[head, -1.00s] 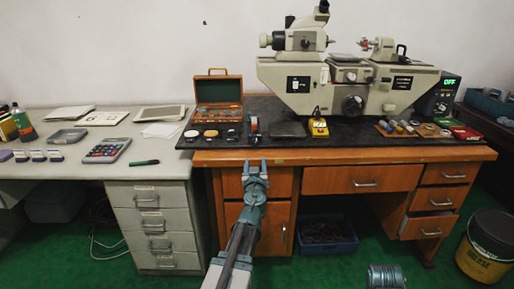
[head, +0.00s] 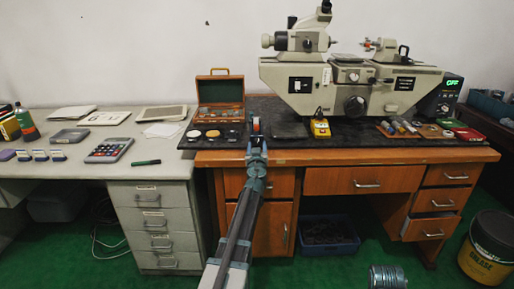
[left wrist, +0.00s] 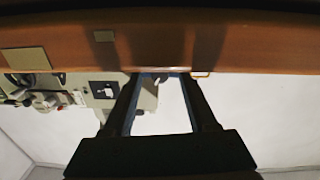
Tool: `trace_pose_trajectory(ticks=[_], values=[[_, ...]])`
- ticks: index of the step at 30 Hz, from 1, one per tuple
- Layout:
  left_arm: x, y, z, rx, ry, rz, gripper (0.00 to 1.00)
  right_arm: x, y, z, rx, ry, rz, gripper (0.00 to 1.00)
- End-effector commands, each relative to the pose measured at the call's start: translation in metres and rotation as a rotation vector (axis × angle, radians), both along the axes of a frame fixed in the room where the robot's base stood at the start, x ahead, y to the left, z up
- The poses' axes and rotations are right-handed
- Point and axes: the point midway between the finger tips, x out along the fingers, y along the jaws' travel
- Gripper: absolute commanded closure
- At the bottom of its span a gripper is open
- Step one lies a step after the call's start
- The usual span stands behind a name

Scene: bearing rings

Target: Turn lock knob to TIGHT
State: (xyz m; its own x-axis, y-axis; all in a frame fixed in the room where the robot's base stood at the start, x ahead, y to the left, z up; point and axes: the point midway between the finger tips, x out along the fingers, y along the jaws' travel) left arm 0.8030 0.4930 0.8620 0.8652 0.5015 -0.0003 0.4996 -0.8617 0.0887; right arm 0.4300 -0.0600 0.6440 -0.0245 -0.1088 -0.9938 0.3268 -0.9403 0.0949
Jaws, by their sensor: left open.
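A grey-beige measuring machine (head: 300,95) stands on the dark mat at the back of the wooden desk. No TIGHT marking is legible, so I cannot tell which one is the lock knob. My left gripper (head: 257,143) is at the desk's front edge, left of the machine and well apart from its knobs. In the left wrist view its jaws (left wrist: 158,78) are open and empty, with the machine (left wrist: 45,95) off to the left. My right gripper is not in view.
A small red-and-grey item (head: 256,124) stands just beyond my left gripper. An open wooden case (head: 220,88) is behind to the left. A yellow device (head: 320,128) and small parts (head: 405,127) lie before the machine. A black control box (head: 440,98) showing OFF stands at right.

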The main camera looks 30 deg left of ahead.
Motion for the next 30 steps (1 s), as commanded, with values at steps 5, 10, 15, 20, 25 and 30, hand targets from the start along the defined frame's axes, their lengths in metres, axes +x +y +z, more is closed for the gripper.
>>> trace_pose_trajectory(ticks=[5, 10, 15, 20, 25, 30], values=[[-0.0002, -0.0001, 0.0, 0.0, 0.0, 0.0, 0.64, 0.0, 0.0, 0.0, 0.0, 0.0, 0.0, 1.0], [-0.0003, -0.0002, 0.0, 0.0, 0.0, 0.0, 0.94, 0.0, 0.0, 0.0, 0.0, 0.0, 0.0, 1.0], [-0.0003, -0.0002, 0.0, 0.0, 0.0, 0.0, 1.0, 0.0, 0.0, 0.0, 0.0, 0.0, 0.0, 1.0], [-0.0003, -0.0002, 0.0, 0.005, 0.003, 0.0, 1.0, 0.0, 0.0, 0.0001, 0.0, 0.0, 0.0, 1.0], [-0.0004, -0.0002, 0.0002, 0.044, 0.027, 0.0, 1.0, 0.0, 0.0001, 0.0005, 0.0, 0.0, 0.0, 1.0], [-0.0004, -0.0002, 0.0004, 0.136, 0.083, 0.0, 1.0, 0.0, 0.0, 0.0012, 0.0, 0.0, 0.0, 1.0]])
